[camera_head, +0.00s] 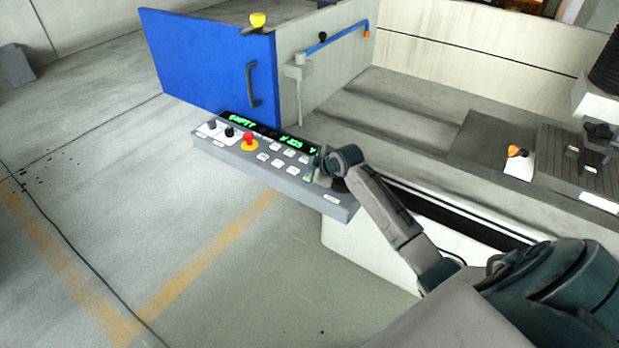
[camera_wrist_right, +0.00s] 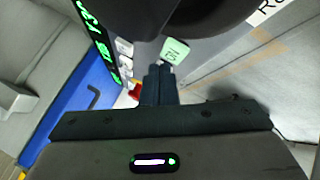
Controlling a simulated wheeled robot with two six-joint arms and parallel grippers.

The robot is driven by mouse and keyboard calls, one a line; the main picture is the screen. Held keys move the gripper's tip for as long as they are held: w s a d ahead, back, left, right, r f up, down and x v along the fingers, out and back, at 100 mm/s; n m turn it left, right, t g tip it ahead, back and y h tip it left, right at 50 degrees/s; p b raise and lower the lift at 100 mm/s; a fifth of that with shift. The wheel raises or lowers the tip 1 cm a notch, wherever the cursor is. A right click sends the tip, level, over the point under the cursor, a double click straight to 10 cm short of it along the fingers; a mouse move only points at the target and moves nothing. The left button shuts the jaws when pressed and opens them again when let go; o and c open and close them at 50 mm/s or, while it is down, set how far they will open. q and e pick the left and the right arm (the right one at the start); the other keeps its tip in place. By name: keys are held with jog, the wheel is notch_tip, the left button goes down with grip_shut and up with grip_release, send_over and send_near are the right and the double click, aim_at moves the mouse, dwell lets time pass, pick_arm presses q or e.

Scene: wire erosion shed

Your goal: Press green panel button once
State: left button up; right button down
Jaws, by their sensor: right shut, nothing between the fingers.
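The grey control panel (camera_head: 232,158) sticks out beside the machine, with a lit green display (camera_head: 290,140), several white buttons and a red knob (camera_head: 249,139). In the right wrist view, a pale green square button (camera_wrist_right: 174,51) with small markings shows just beyond my fingertips. My right gripper (camera_wrist_right: 160,70) is shut and empty, its fingertips close to the button's lower left edge; I cannot tell whether they touch it. In the head view, my right gripper (camera_head: 316,170) is over the panel's right end and hides part of it. My left gripper is not in view.
A blue door (camera_head: 210,60) with a dark handle stands behind the panel. The pale machine tank (camera_head: 400,105) lies behind and right of it. A black round knob (camera_wrist_right: 205,15) is close beyond the green button. The floor in front left is clear.

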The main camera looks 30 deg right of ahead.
jog(key=shift+f, duration=0.65)
dwell(0.5)
jog(key=shift+r, duration=0.15)
jog(key=shift+r+p, duration=0.65)
jog(key=shift+r, duration=0.1)
notch_tip(320, 180, up, 5)
jog(key=p, duration=0.4)
jog(key=shift+p, duration=0.3)
dwell(0.5)
